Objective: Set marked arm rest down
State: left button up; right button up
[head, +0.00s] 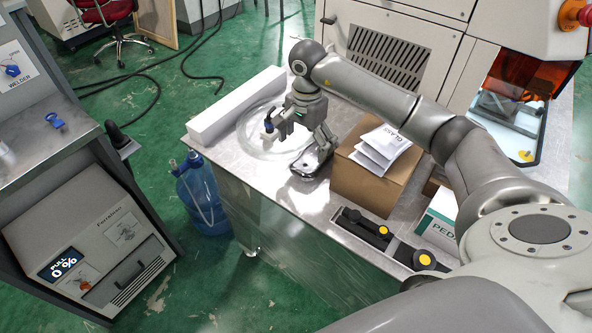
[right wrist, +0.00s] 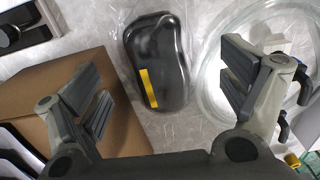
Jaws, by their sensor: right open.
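The arm rest is a black, rounded pad with a yellow stripe, lying on the metal table in the right wrist view (right wrist: 155,62). In the head view it shows as a dark shape (head: 311,162) just below my right gripper (head: 298,138). My right gripper is open, with its fingers spread wide in the right wrist view (right wrist: 168,85). The pad lies ahead of the gap between them, and neither finger touches it there. My left gripper is not in view.
A cardboard box (head: 372,178) with papers stands right of the pad. A coil of clear hose (head: 262,132) lies left, beside a long white block (head: 238,104). A blue water bottle (head: 203,195) stands on the floor.

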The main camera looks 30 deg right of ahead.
aim_at(308, 161)
jog(key=f, duration=0.3)
jog(key=shift+w+d+f, duration=0.15)
jog(key=shift+d, duration=0.05)
jog(key=shift+f+p, duration=0.15)
jog(key=shift+p, duration=0.15)
jog(key=f, duration=0.1)
jog(key=f+p, duration=0.1)
jog(key=f, duration=0.2)
jog(key=shift+s+d+f, duration=0.1)
jog(key=shift+s+d, duration=0.15)
jog(key=shift+s, duration=0.15)
jog(key=shift+f, duration=0.25)
jog(key=shift+c, duration=2.9)
jog(key=c, duration=0.5)
jog(key=shift+w, duration=0.1)
jog(key=c, duration=0.3)
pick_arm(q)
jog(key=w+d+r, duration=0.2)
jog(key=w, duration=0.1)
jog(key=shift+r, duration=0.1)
pick_arm(e)
jog(key=shift+r, duration=0.1)
